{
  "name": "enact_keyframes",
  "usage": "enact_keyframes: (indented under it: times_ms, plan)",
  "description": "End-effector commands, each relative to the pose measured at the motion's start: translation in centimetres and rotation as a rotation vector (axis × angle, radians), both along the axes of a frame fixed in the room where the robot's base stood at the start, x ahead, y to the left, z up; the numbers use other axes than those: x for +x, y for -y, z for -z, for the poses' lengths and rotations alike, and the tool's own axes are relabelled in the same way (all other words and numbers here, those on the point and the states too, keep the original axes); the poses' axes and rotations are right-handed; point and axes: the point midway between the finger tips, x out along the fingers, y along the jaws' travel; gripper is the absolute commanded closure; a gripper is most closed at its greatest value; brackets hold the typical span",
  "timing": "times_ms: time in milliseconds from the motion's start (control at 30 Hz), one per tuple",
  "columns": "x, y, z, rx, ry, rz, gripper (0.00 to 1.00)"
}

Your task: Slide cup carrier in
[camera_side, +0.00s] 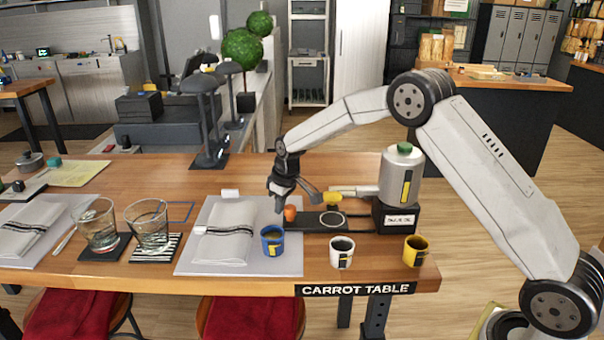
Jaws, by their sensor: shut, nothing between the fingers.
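The cup carrier (311,224) is a dark flat slide with a ring on top. It extends left from the black base of a dispenser (402,180), which has a pale cylinder with a green cap. An orange knob (290,213) stands at the carrier's left end. My gripper (279,209) is shut and empty, pointing down just left of the knob. I cannot tell whether it touches the knob. A blue cup (272,241) stands in front of the carrier's left end. No cup shows in the ring.
A white cup (342,253) and a yellow cup (415,250) stand near the table's front edge. Dark lamps (207,120) stand behind. A yellow-tipped lever (340,196) overhangs the carrier.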

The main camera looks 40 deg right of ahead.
Motion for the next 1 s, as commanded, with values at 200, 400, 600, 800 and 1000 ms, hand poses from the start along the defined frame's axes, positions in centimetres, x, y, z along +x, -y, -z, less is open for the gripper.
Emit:
enact_keyframes:
  times_ms: [200, 400, 600, 800, 1000]
  plan:
    - [-0.4, 0.4, 0.1, 0.000, -0.003, 0.001, 1.00]
    - [-0.7, 0.6, 0.1, 0.000, -0.003, 0.001, 1.00]
    - [-1.0, 0.9, 0.1, 0.000, -0.003, 0.001, 1.00]
    - [-1.3, 1.3, 0.1, 0.001, -0.003, 0.002, 1.00]
    - [-1.6, 1.6, 0.1, 0.000, -0.004, 0.002, 1.00]
